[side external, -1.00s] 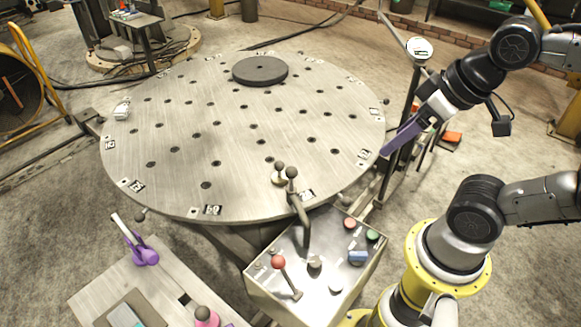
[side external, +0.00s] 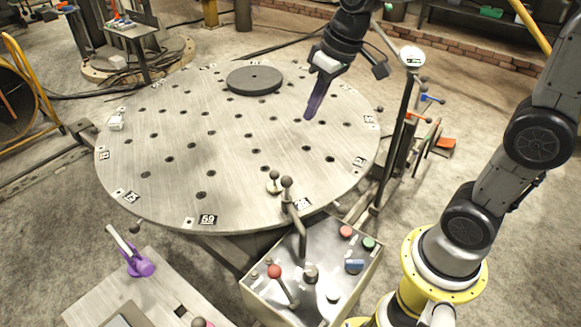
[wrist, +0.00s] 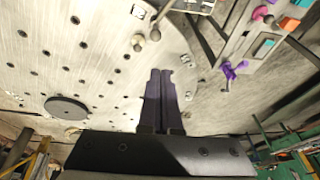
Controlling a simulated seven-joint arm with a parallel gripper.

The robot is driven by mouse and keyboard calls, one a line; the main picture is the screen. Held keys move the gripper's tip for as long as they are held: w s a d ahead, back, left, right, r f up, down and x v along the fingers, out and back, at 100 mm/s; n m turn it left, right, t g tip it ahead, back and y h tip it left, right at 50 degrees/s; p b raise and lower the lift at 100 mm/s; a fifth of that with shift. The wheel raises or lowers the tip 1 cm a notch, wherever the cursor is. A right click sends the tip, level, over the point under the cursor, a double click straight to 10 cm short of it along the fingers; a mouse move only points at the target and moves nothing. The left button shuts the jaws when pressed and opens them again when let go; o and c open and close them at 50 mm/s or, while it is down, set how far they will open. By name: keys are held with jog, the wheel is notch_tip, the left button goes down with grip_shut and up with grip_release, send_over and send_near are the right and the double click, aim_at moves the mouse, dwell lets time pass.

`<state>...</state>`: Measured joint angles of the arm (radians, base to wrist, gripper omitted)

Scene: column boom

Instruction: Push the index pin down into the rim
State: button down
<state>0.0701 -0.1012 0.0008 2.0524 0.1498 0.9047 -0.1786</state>
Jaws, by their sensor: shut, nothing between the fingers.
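The large round steel plate (side external: 225,125) has rows of dark holes and numbered tags along its rim. A dark-ball knob on a pale collar (side external: 273,183), seemingly the index pin, stands at the plate's near rim. It also shows in the wrist view (wrist: 138,42). How deep it sits cannot be told. My gripper (side external: 309,116), with purple fingers, is shut and empty. It points down above the right-middle part of the plate, apart from the pin and farther back. In the wrist view the closed fingertips (wrist: 160,72) lie below and right of the pin.
A bent lever with a ball end (side external: 287,182) rises close beside the pin from the control box (side external: 310,265). A dark disc (side external: 254,80) lies on the plate's far side. A post with a round gauge (side external: 412,57) stands at the right. The plate's middle is clear.

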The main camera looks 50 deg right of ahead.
aim_at(291, 179)
jog(key=shift+m+g, duration=0.3)
jog(key=shift+g, duration=0.5)
jog(key=w+f, duration=0.2)
jog(key=f, duration=0.1)
jog(key=w+d+f, duration=0.1)
jog(key=f, duration=0.1)
jog(key=f, duration=0.4)
jog(key=w+a+f, duration=0.1)
jog(key=f, duration=0.4)
jog(key=w+f, duration=0.1)
jog(key=f, duration=0.3)
jog(key=shift+w+a+f, duration=0.1)
jog(key=shift+a+f, duration=0.15)
jog(key=shift+f, duration=0.1)
jog(key=shift+f, duration=0.1)
jog(key=shift+f, duration=1.75)
